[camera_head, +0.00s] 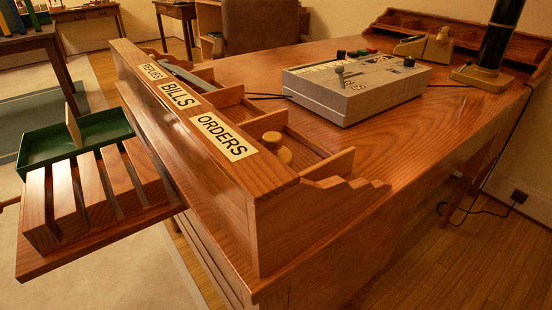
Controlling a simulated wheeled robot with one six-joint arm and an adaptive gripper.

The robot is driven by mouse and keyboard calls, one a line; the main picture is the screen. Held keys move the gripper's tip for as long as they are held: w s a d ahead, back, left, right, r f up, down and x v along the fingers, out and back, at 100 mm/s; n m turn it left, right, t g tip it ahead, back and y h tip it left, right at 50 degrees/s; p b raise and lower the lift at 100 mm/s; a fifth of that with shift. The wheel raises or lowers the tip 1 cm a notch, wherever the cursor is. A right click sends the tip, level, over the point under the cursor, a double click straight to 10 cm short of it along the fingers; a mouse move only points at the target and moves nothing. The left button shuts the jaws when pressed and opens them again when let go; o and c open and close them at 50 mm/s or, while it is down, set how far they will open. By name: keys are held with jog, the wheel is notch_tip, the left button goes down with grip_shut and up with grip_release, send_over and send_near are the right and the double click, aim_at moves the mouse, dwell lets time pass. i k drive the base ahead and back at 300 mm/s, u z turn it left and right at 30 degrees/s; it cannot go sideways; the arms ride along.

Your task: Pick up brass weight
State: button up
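Two small round yellowish-tan pieces show in the desk organiser compartment behind the ORDERS label. The nearer one (284,155) and the farther one (272,139) sit close together, with their lower parts hidden by the organiser's front wall. Either may be the brass weight, but I cannot tell for certain. A brass-coloured block (438,46) also stands at the back right of the desk. My gripper is not in view.
The wooden organiser (225,175) has dividers and labels REPLIES, BILLS, ORDERS. A grey control box (355,87) and a dark column on a brass-coloured base (483,78) stand on the desk. A green tray (48,146) and slatted rack lie left. The desk's right front (410,150) is clear.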

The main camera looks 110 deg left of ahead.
aim_at(273, 141)
jog(key=u, duration=1.8)
jog(key=i, duration=1.2)
jog(key=u, duration=2.65)
